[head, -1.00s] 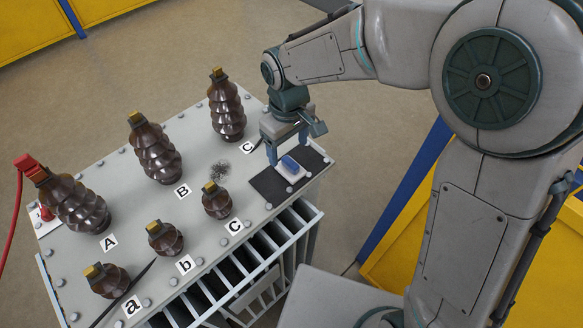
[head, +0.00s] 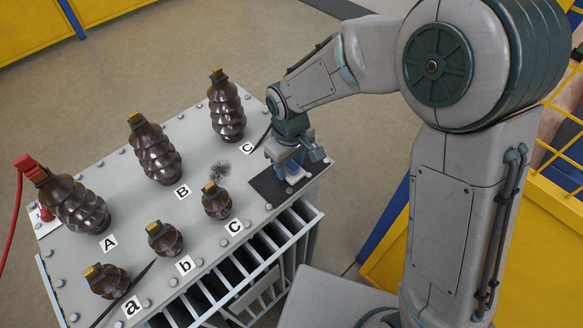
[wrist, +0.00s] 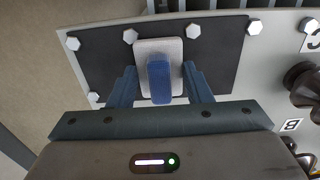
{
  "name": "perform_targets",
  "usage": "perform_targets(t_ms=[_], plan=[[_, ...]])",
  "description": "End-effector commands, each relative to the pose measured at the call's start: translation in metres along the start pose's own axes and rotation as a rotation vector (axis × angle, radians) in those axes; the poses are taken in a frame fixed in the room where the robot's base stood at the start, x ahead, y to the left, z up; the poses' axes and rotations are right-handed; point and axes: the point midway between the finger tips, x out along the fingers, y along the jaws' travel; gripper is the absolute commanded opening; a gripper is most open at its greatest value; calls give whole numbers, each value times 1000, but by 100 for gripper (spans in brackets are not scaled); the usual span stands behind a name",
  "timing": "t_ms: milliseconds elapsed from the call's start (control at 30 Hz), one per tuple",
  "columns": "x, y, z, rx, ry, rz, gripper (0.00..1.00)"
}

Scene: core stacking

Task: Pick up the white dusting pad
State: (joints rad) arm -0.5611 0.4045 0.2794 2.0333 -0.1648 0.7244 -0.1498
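The white dusting pad (wrist: 141,58) lies flat on a dark mat (head: 266,184) at the right end of the grey table. Its blue handle (wrist: 159,80) stands up along its middle. My gripper (wrist: 159,69) is down over the pad, pointing downward. In the wrist view its two blue fingers are on either side of the handle, with a visible gap to it on both sides, so it is open. In the head view my gripper (head: 292,174) hides most of the handle, and only a part of the white pad (head: 295,179) shows.
Several dark brown ribbed insulators with yellow tops, such as the tall one at C (head: 227,112) and the small one at C (head: 216,201), stand to the left. A dark smudge (head: 219,171) marks the table (head: 205,222). A red cable (head: 18,200) hangs at the far left.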

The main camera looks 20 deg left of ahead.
Motion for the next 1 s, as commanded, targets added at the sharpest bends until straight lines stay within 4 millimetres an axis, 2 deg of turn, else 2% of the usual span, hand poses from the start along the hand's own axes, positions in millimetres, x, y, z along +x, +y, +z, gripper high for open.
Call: perform_targets(t_ms=[467, 567, 700, 1000], plan=[[-6, 0, 0, 0, 1, 1, 22], [-16, 0, -1, 0, 4, 2, 22], [-44, 0, -1, 1, 6, 2, 22], [-78, 6, 60, 4, 3, 3, 22]])
